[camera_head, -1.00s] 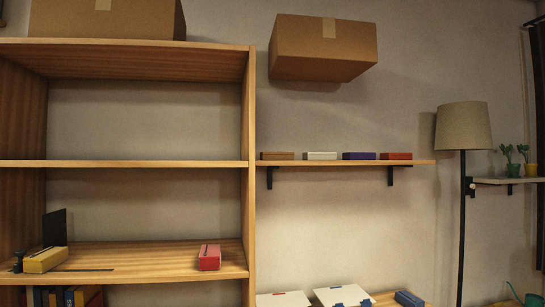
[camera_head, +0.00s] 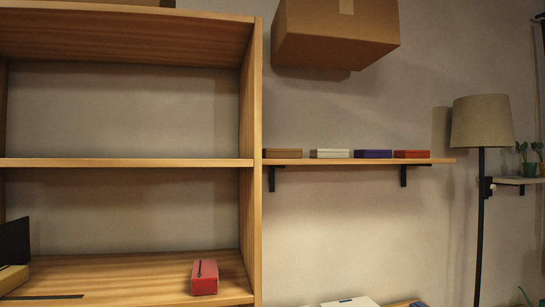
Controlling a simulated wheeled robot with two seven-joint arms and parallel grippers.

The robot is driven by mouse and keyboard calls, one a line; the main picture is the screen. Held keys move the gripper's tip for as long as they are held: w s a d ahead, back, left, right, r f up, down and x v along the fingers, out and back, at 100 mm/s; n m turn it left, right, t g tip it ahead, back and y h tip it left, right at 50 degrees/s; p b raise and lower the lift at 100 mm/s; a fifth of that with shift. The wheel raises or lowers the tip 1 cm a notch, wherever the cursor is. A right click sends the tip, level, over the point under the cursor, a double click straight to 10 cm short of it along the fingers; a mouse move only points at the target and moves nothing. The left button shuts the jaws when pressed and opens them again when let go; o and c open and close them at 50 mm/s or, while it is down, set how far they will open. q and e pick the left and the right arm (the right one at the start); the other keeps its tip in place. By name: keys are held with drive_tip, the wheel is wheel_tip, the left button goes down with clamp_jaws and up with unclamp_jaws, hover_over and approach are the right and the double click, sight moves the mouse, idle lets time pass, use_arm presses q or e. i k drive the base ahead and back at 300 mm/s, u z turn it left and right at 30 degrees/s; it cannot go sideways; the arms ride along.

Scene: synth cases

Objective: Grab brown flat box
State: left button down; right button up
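The brown flat box (camera_head: 283,153) lies at the left end of the narrow wall shelf (camera_head: 430,160), close to the side panel of the wooden bookcase. To its right on the same shelf, with gaps between them, lie a white flat box (camera_head: 329,153), a purple flat box (camera_head: 373,154) and a red flat box (camera_head: 411,154). Neither of my grippers shows in the head view.
A wooden bookcase (camera_head: 251,200) fills the left side. Its lower board carries a red box (camera_head: 204,277) and a yellow box (camera_head: 12,279). A large cardboard box (camera_head: 335,35) is above the wall shelf. A floor lamp (camera_head: 482,122) stands at the right.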

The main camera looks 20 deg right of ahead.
sight(282, 153)
drive_tip(key=z, duration=0.9)
